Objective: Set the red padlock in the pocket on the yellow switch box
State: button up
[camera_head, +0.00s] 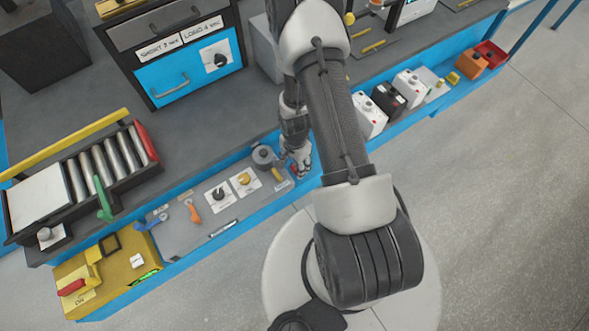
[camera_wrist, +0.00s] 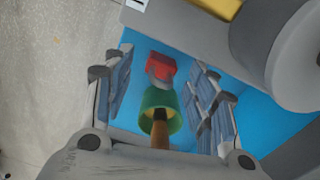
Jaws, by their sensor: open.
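The red padlock (camera_wrist: 160,67) with its grey shackle lies over the blue ledge in the wrist view. It is between the tips of my gripper (camera_wrist: 161,77), with a gap on both sides. My gripper is open. In the head view my gripper (camera_head: 297,165) is low over the blue bench edge, and only a bit of red shows beside it. The yellow switch box (camera_head: 117,267) stands far to the left, with a red handle at its front left. A dark square frame (camera_head: 109,245) on its top looks like the pocket.
A green ring-like piece (camera_wrist: 160,105) with a brown rod is between my fingers, nearer the wrist. A large grey round object (camera_wrist: 300,60) is close on the right. A grey board (camera_head: 235,205) with switches lies left of my gripper. Several boxes stand along the ledge to the right.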

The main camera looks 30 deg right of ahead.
jog(key=shift+c, duration=0.2)
grip_shut()
dwell(0.4)
jog(key=shift+r, duration=0.1)
